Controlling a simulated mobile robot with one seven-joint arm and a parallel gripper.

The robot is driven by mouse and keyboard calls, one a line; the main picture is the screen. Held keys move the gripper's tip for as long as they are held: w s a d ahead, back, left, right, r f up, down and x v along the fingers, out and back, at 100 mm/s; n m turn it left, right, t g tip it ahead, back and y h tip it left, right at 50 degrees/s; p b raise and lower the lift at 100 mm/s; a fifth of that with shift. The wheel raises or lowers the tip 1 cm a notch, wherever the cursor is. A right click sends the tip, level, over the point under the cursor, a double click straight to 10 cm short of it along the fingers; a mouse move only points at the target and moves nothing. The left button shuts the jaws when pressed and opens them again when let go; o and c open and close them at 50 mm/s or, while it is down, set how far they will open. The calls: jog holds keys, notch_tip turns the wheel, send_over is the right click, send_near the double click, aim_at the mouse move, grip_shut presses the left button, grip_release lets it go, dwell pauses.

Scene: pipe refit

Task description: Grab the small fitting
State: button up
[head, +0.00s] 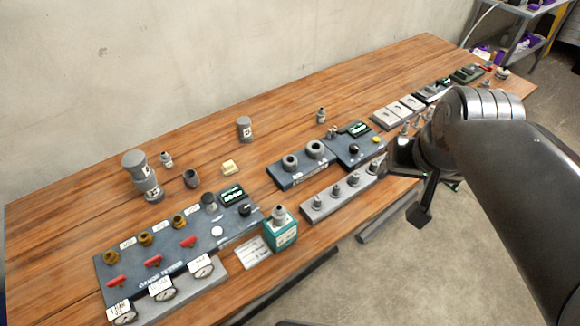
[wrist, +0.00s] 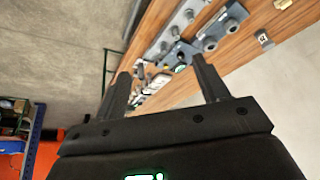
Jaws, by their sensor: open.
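Several small grey fittings show in the head view, and I cannot tell which one the task means. One small fitting (head: 321,115) stands upright on the table behind the dark test panels; a small fitting also shows in the wrist view (wrist: 264,39). Another fitting (head: 166,159) stands at the back left, beside the stacked grey cylinders. A third fitting (head: 279,213) sits on top of a teal box (head: 281,236). My gripper (wrist: 160,66) is open and empty, its two black fingers apart. It is at the table's front right edge, away from these fittings, partly hidden by my arm.
The gauge tester (head: 165,262) with gauges lies at the front left. A grey rail with several pegs (head: 343,193) and a panel with two rings (head: 301,164) lie mid-table. A capped grey cylinder (head: 244,130) and a yellowish block (head: 230,167) stand behind. The back middle is mostly bare.

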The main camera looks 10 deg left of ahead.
jog(key=w+a+g, duration=0.2)
jog(key=w+a, duration=0.3)
jog(key=w, duration=0.4)
jog(key=g, duration=0.3)
send_over(290, 161)
jog(key=s, duration=0.2)
jog(key=f, duration=2.3)
jog(key=shift+w+d+f, duration=0.25)
jog(key=shift+d+f, duration=0.05)
jog(key=shift+d, duration=0.1)
jog(key=f, duration=0.5)
jog(key=shift+w+a, duration=0.1)
jog(key=shift+a, duration=0.2)
jog(key=c, duration=1.1)
